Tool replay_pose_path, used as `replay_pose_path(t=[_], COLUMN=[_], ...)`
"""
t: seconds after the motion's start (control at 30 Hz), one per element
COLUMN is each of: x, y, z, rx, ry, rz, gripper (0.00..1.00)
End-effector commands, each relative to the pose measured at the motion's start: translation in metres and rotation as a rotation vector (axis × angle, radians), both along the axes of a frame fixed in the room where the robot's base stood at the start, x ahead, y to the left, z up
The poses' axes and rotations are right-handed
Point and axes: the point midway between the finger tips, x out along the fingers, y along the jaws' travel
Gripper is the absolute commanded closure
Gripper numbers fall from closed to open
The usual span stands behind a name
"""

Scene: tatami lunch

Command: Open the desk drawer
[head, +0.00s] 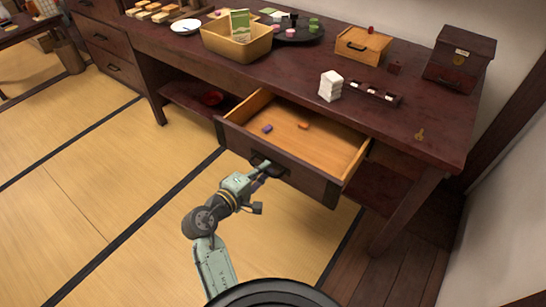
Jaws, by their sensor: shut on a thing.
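The desk drawer (328,148) is pulled well out from the dark red desk (408,103), under its top. Its light wooden inside shows, holding a small purple block (267,128) and a small orange block (303,125). My gripper (262,171) is at the middle of the drawer's dark front panel, shut on the drawer handle (268,165). The fingertips and part of the handle are hard to make out at this size.
On the desk stand a tan bin (236,45), a round dark tray (298,32), a wooden box (362,46), a white stack (330,86) and a dark chest (459,58). Tatami floor (120,190) at left is clear.

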Motion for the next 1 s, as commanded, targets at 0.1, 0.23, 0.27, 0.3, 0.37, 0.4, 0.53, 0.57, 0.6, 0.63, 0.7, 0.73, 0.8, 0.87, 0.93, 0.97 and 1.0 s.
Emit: replay_pose_path(t=[0.1,0.23,0.27,0.3,0.37,0.4,0.53,0.57,0.6,0.63,0.7,0.73,0.8,0.87,0.93,0.97,1.0], x=[-0.020,-0.035,-0.038,-0.041,-0.045,-0.047,-0.051,-0.051,-0.051,-0.052,-0.052,-0.052,-0.052,-0.051,-0.051,-0.051,-0.051], y=[0.015,0.026,0.028,0.030,0.033,0.035,0.037,0.037,0.037,0.037,0.037,0.037,0.037,0.037,0.037,0.037,0.037], z=[0.001,0.001,0.001,0.001,0.001,0.001,0.001,0.001,0.001,0.001,0.001,0.001,0.001,0.001,0.001,0.001,0.001], rx=[0.000,0.000,0.000,0.000,0.000,0.000,0.000,0.000,0.000,-0.001,-0.001,-0.001,-0.001,-0.001,-0.001,-0.001,-0.001], ry=[0.001,0.000,0.000,-0.001,-0.001,-0.001,-0.002,-0.002,-0.002,-0.002,-0.002,-0.002,-0.002,-0.002,-0.002,-0.002,-0.002], rz=[0.004,0.003,0.002,0.001,0.002,0.002,0.000,0.000,0.000,-0.001,-0.001,-0.001,-0.001,-0.001,-0.001,-0.001,-0.001], gripper=[1.00,1.00,1.00,1.00,1.00,1.00,1.00,1.00,1.00,1.00,1.00,1.00,1.00,1.00,0.90,0.88,0.86])
